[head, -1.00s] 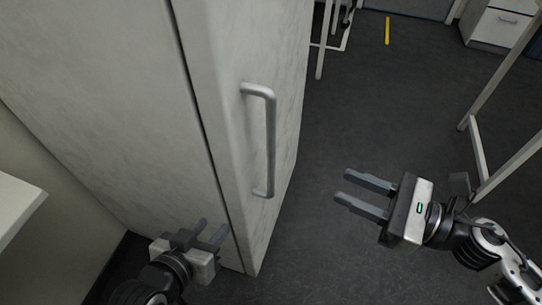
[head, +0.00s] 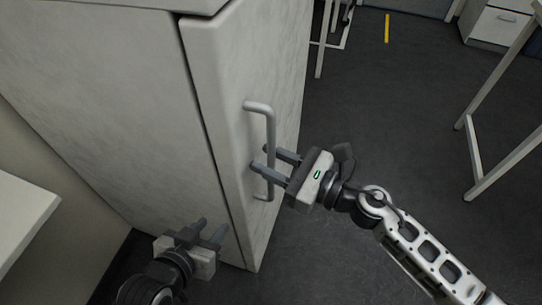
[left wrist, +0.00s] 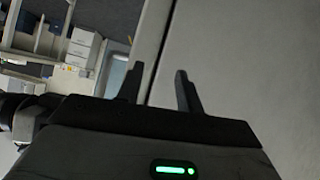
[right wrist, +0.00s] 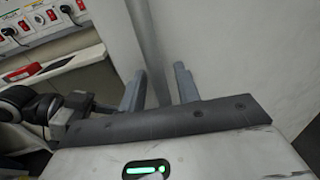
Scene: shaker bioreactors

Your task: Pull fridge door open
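The pale fridge door (head: 240,70) shows in the middle of the head view, with a dark seam along its left edge. It looks closed. Its grey, bar-shaped handle (head: 270,130) stands upright on the door face. My right gripper (head: 269,160) is at the lower half of the handle. Its two fingers are apart, one on each side of the bar. In the right wrist view a grey bar (right wrist: 152,55) rises between the fingers; whether they touch it cannot be told. My left gripper (head: 208,232) is open and empty, low beside the fridge body (head: 120,110).
A white surface (head: 22,215) juts in at the left edge. White table frames (head: 475,160) stand at the right and back. The dark floor (head: 390,110) right of the fridge is clear. Wall sockets (right wrist: 12,30) show in the right wrist view.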

